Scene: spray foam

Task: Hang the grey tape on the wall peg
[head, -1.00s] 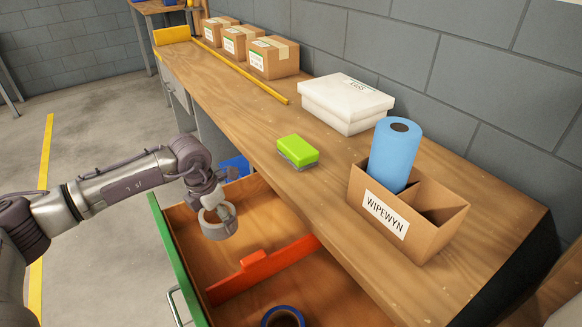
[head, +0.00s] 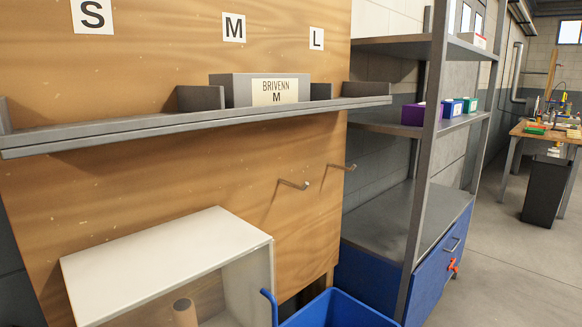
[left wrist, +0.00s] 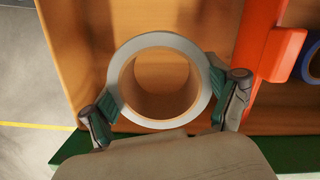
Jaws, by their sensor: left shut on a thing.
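The grey tape (left wrist: 163,40) is a ring seen nearly face-on in the left wrist view, with wood showing through its hole. My left gripper (left wrist: 165,98) is shut on the tape, one finger on each side of its outer rim. It holds the tape above the wooden drawer bottom (left wrist: 75,50). In the head view two short metal wall pegs, a left one (head: 293,185) and a right one (head: 343,167), stick out of the wooden panel (head: 230,165). Both look empty. The tape and both grippers are outside the head view.
A shelf (head: 180,122) with a grey BRIVENN box (head: 235,88) runs above the pegs. A white open box (head: 165,255) and a blue bin (head: 335,308) sit below. Metal shelving (head: 415,195) stands right. An orange divider (left wrist: 262,60) crosses the drawer beside my left gripper.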

